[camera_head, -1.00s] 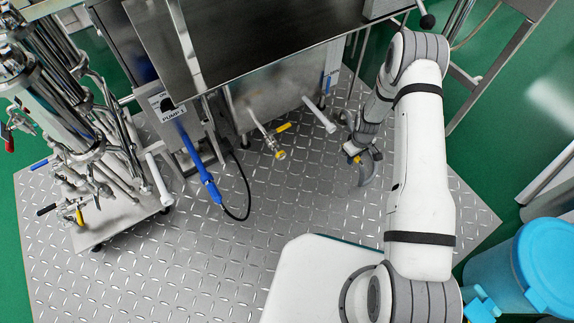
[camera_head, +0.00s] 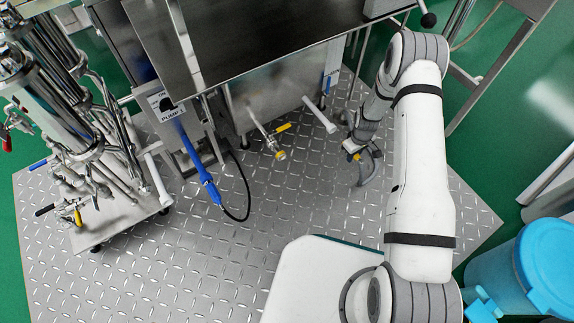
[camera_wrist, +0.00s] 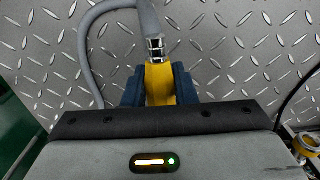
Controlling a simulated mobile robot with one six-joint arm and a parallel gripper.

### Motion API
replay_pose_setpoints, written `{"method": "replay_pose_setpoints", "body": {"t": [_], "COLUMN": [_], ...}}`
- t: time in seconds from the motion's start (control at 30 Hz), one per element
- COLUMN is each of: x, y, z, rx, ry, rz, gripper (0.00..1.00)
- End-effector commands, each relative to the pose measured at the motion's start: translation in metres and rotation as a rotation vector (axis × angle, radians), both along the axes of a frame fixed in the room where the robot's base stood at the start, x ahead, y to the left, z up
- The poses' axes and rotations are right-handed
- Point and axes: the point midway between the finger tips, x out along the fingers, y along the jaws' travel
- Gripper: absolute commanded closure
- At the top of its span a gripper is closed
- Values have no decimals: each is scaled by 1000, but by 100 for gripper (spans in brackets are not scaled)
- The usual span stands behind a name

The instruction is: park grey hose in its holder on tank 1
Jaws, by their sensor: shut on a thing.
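The grey hose (camera_wrist: 101,12) ends in a metal collar and a yellow fitting (camera_wrist: 158,84) in the wrist view. My gripper (camera_wrist: 160,86) is shut on the yellow fitting, with one dark blue finger on each side. In the head view my gripper (camera_head: 353,150) is just right of the tank's front, and the grey hose (camera_head: 368,170) hangs in a curve below it. The steel tank (camera_head: 272,92) stands under the dark tabletop. I cannot tell which part of it is the holder.
A valve with a yellow handle (camera_head: 283,127) and a white pipe end (camera_head: 331,127) stick out of the tank. A pump box (camera_head: 160,105) with a blue hose (camera_head: 205,180) is to the left. The tread-plate floor (camera_head: 200,270) is clear in front.

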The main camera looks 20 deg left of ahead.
Motion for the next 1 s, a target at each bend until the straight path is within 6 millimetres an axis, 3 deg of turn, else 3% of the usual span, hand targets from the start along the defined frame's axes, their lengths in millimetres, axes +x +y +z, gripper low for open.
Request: {"method": "replay_pose_setpoints", "body": {"t": [1.0], "x": [27], "y": [32], "z": [-1], "rx": [0], "ry": [-1], "rz": [2], "gripper": [100]}}
